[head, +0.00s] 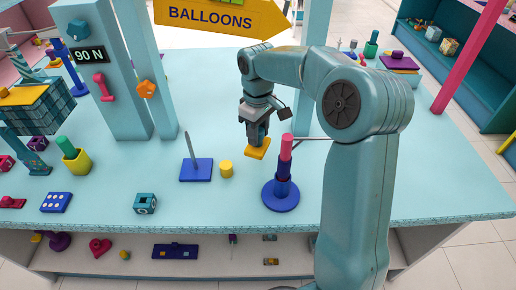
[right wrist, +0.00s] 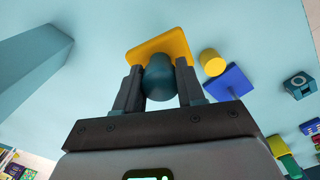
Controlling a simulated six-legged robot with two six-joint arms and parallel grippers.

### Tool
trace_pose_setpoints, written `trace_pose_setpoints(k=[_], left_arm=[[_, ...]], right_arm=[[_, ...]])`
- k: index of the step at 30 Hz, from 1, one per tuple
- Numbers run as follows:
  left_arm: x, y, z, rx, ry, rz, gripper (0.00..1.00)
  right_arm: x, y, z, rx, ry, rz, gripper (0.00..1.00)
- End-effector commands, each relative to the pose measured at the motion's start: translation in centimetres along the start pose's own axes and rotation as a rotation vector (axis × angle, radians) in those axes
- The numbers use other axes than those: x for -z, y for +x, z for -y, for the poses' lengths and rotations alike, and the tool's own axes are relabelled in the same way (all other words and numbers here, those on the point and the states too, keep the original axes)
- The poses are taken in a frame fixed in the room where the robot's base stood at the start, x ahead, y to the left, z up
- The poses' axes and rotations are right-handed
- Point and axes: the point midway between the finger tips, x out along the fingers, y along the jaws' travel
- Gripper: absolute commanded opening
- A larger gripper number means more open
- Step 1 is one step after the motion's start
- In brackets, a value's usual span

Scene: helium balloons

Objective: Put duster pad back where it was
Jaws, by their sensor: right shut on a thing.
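The duster pad is a flat yellow-orange plate (head: 258,149) with a rounded dark teal knob (right wrist: 159,78) on top. My right gripper (head: 256,133) is shut on the knob, with one finger on each side of it in the right wrist view. In the head view the pad hangs beneath the fingers, over the light blue table (head: 240,90). I cannot tell whether it touches the table. It is left of the pink and blue post on a round blue base (head: 281,196). My left gripper is not seen.
A blue square base with a grey spike (head: 196,170) and a yellow cylinder (head: 226,169) stand left of the pad. A teal block (head: 145,203) lies near the front edge. A teal pillar (head: 110,70) stands behind. The table's back middle is clear.

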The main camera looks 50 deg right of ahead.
Motion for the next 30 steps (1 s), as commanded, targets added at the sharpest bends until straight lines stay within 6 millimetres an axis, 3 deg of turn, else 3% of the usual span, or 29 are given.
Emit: trace_pose_setpoints(k=[12, 24, 25, 27, 30], left_arm=[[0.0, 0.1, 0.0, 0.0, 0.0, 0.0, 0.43], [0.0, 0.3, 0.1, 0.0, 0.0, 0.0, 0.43], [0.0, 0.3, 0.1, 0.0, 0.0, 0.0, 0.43], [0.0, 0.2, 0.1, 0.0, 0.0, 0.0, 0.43], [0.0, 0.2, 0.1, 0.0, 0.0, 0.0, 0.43]], right_arm=[[0.0, 5.4, 0.0, 0.001, 0.0, 0.002, 0.14], [0.1, 6.2, 0.0, 0.0, 0.0, 0.0, 0.14], [0.1, 6.2, 0.0, 0.0, 0.0, 0.0, 0.42], [0.1, 6.1, 0.0, 0.0, 0.0, 0.0, 0.64], [0.1, 6.1, 0.0, 0.0, 0.0, 0.0, 0.64]])
